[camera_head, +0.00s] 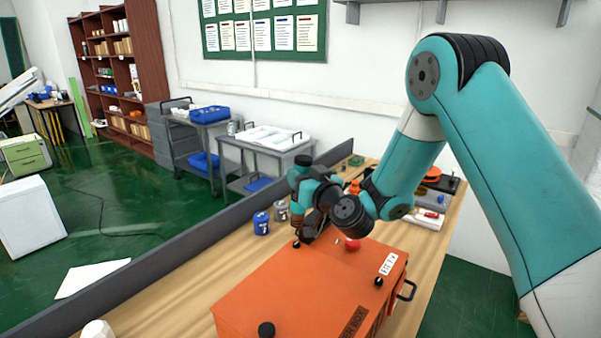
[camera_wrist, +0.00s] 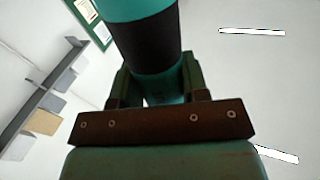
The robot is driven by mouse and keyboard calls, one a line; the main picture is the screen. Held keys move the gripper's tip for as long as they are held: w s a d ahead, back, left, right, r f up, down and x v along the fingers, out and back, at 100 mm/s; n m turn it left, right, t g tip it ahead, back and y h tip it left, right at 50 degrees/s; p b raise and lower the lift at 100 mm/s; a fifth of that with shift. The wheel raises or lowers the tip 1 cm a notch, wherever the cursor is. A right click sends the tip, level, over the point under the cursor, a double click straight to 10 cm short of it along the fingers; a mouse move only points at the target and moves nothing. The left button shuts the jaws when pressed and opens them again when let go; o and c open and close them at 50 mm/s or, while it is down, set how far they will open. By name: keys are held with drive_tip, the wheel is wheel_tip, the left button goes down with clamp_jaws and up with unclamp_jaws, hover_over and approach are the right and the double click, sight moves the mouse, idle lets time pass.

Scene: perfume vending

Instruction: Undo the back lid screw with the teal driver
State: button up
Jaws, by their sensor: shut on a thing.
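The orange box (camera_head: 300,282) lies on the bench, with black round screw heads on its lid. The one at the far edge (camera_head: 296,244) is close below my gripper. Others are at the right (camera_head: 378,282) and the near edge (camera_head: 266,329). My gripper (camera_head: 307,193) is shut on the teal driver (camera_head: 303,162), which stands roughly upright above the far end of the box. In the wrist view the driver's teal and black handle (camera_wrist: 152,45) sits between the two fingers. Its tip is hidden, so I cannot tell whether it touches a screw.
A red knob (camera_head: 352,245) is on the lid, near my wrist. Blue (camera_head: 261,223) and grey (camera_head: 281,210) jars stand left of the gripper. A low dark barrier (camera_head: 200,262) runs along the bench's left side. Trays and parts (camera_head: 430,218) lie at the right back.

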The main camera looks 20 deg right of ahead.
sight(303, 212)
drive_tip(key=shift+f+b, duration=1.95)
drive_tip(key=shift+f, duration=0.65)
drive_tip(key=shift+b, duration=0.35)
drive_tip(key=shift+s+f+b, duration=0.1)
drive_tip(key=shift+f+b, duration=0.65)
drive_tip(key=shift+b, duration=0.1)
idle(0.4)
drive_tip(key=shift+s+a+f, duration=0.1)
drive_tip(key=shift+a+f, duration=0.05)
drive_tip(key=shift+f, duration=0.05)
idle(1.4)
drive_tip(key=shift+f, duration=0.1)
idle(1.7)
